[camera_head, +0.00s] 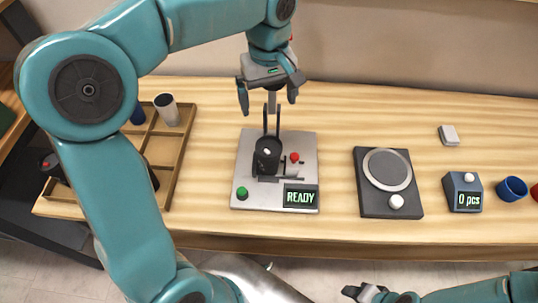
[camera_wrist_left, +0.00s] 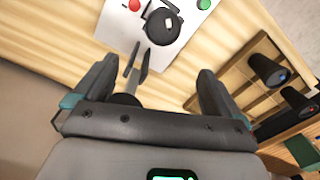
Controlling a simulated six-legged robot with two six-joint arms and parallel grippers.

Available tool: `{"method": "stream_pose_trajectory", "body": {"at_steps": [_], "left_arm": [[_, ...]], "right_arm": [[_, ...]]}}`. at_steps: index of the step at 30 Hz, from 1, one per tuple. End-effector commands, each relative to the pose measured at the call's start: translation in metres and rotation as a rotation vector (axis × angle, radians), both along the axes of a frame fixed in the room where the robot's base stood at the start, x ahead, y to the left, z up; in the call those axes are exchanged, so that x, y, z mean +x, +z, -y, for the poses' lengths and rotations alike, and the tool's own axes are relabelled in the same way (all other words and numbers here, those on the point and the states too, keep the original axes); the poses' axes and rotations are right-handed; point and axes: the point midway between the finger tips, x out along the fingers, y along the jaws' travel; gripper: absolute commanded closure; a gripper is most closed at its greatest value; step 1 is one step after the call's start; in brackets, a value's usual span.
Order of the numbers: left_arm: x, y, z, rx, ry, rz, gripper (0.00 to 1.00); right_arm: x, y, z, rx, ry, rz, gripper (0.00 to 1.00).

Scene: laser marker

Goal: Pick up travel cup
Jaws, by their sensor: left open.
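A black travel cup (camera_head: 267,158) stands on the light grey plate of the laser marker (camera_head: 245,170), and its round top shows in the left wrist view (camera_wrist_left: 162,25). My left gripper (camera_head: 268,104) is open and empty, with its fingers pointing down above the back of the marker. In the left wrist view my left gripper (camera_wrist_left: 157,72) has its fingers wide apart, and the cup lies beyond the fingertips, not between them. The marker's two dark prongs (camera_wrist_left: 137,62) lie between gripper and cup. My right gripper (camera_head: 365,293) shows partly at the bottom edge; its jaws are unclear.
A wooden divided tray (camera_head: 182,150) on the left holds several cups, among them a grey one (camera_head: 168,110); my left arm hides part of it. Right of the marker are a dark scale (camera_head: 372,205), a counter box (camera_head: 463,192) and a blue cup (camera_head: 512,188). The marker's display reads READY.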

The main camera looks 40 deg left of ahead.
Motion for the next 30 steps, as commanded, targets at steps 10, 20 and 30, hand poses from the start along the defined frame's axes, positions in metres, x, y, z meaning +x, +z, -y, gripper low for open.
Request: {"method": "stream_pose_trajectory", "body": {"at_steps": [10, 20, 30], "left_arm": [[-0.008, -0.072, 0.003, 0.000, 0.000, -0.007, 0.02], [-0.006, -0.111, 0.004, 0.000, -0.001, -0.001, 0.02], [-0.006, -0.158, 0.002, -0.001, -0.001, -0.003, 0.02]], "right_arm": [[0.000, -0.004, 0.000, 0.000, -0.001, 0.000, 0.47], [0.000, -0.004, 0.000, 0.000, -0.001, -0.001, 0.47], [0.000, 0.002, 0.000, 0.000, -0.001, 0.000, 0.47]]}}
